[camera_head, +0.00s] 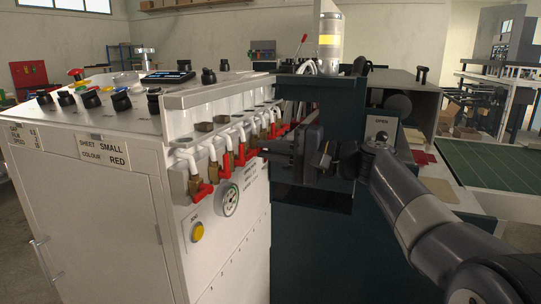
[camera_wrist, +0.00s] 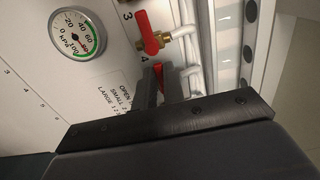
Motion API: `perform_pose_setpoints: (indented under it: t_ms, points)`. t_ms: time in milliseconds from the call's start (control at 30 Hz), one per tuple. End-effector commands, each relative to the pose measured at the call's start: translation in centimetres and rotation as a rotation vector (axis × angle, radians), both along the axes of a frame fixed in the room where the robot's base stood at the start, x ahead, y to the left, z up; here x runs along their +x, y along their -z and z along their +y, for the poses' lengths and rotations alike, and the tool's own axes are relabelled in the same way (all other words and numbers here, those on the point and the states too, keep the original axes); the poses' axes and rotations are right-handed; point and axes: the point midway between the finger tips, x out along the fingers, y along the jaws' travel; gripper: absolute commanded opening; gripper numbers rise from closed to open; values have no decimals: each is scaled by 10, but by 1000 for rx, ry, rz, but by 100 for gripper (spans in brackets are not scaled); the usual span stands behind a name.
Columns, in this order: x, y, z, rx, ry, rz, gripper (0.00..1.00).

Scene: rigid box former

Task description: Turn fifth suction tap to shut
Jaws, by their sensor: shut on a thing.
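A row of suction taps with red handles (camera_head: 226,163) and brass bodies runs along the upper side of the white machine. My gripper (camera_head: 263,151) reaches in from the right at this row. In the wrist view my gripper (camera_wrist: 157,82) is shut on a red tap handle (camera_wrist: 158,73), which shows only in part between the dark fingers. It is the tap just past the printed 4, taken as the fifth tap; its own number is hidden. The neighbouring tap (camera_wrist: 146,33) shows clear of the fingers, its red handle lying across its pipe.
A round pressure gauge (camera_wrist: 77,35) is on the panel beside the taps; it also shows in the head view (camera_head: 231,203). White hoses (camera_wrist: 188,50) run close behind the taps. A dark green housing (camera_head: 310,220) stands right of the panel.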

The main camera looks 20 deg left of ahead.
Motion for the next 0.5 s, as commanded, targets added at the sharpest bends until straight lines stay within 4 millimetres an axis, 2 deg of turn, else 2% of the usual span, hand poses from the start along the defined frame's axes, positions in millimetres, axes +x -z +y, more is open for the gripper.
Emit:
perform_pose_setpoints:
  t_ms: [433, 467, 500]
  points:
    - [0, 1, 0, -4, -1, -9, 0]
    - [0, 1, 0, -4, -1, -9, 12]
    - [0, 1, 0, -4, -1, -9, 16]
